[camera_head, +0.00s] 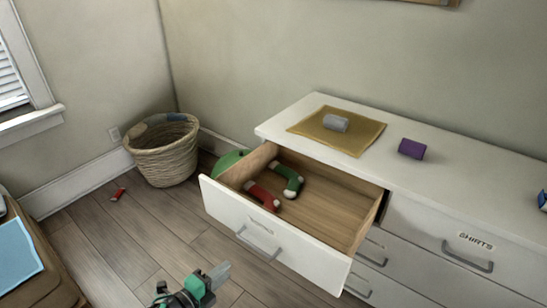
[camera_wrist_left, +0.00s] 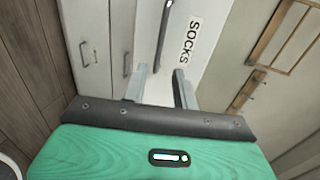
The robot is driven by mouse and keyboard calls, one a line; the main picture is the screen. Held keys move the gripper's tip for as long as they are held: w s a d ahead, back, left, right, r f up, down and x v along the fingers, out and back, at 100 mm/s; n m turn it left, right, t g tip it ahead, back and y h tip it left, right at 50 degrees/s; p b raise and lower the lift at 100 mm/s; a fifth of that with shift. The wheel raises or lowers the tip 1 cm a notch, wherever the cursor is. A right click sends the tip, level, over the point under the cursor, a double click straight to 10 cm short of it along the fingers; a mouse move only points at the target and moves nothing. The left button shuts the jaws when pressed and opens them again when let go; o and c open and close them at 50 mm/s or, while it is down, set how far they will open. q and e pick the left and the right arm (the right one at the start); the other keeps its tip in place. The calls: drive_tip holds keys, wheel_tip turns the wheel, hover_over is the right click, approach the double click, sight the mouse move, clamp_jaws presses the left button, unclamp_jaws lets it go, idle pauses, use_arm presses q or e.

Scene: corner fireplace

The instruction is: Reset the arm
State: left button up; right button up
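My left gripper (camera_head: 218,274) is low in front of the dresser in the head view, below the pulled-out drawer and apart from its handle (camera_head: 258,243). In the left wrist view its two fingers (camera_wrist_left: 160,86) stand apart with nothing between them. The drawer front (camera_wrist_left: 208,28) labelled SOCKS is beyond them. The open drawer (camera_head: 225,205) holds a red sock (camera_head: 262,196) and a green sock (camera_head: 290,180), both with white ends. My right gripper is in neither view.
The white dresser (camera_head: 470,185) bears a yellow cloth (camera_head: 360,138) with a grey roll (camera_head: 335,123), and a purple roll (camera_head: 411,149). A wicker basket (camera_head: 165,160) stands in the corner. A small red item (camera_head: 118,193) lies on the floor.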

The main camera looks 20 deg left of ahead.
use_arm(q)
drive_tip(key=shift+f, duration=0.1)
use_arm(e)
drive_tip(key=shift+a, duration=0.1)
